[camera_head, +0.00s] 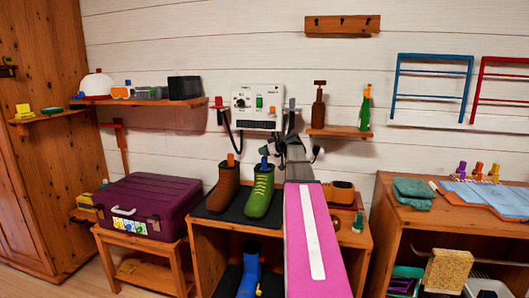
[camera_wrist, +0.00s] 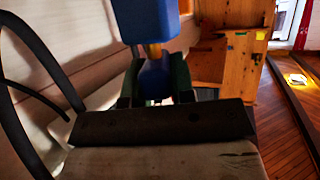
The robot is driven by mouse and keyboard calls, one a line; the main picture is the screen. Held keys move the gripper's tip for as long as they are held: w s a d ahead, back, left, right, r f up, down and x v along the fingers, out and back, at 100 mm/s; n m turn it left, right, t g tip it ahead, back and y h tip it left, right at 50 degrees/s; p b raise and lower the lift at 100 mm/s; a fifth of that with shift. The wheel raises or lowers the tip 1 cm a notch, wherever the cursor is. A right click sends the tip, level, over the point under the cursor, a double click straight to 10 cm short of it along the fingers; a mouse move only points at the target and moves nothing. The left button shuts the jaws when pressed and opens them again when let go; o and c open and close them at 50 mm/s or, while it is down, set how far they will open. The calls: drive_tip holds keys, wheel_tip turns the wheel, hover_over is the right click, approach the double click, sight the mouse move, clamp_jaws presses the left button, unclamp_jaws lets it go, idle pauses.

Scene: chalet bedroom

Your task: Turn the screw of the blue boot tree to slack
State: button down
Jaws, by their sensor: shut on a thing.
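The green boot (camera_head: 260,192) stands on the dark mat on top of the low cabinet. The tip of the blue boot tree (camera_head: 264,162) sticks up from its opening. My gripper (camera_head: 280,147) is at the end of my arm, just above and right of that boot. In the wrist view, a large blue block (camera_wrist: 147,20) is at the top, with a yellowish neck (camera_wrist: 153,50) below it. Under the neck, my fingers (camera_wrist: 155,85) are shut on a rounded blue part. I cannot tell how the screw is turned.
The brown boot (camera_head: 224,188) with an orange tree stands left of the green one. A blue boot (camera_head: 249,272) is on the shelf below. A wall-mounted white control box (camera_head: 257,105) with hanging cables is close behind my gripper. A purple case (camera_head: 150,200) stands at left.

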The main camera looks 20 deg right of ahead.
drive_tip(key=shift+f+n+g+y, duration=0.1)
drive_tip(key=shift+n+g+y, duration=1.75)
drive_tip(key=shift+n, duration=0.35)
drive_tip(key=c, duration=1)
unclamp_jaws()
drive_tip(key=shift+o, duration=0.2)
drive_tip(key=v, duration=1)
drive_tip(key=shift+d+r, duration=0.2)
drive_tip(key=shift+d, duration=0.1)
drive_tip(key=shift+s, duration=0.2)
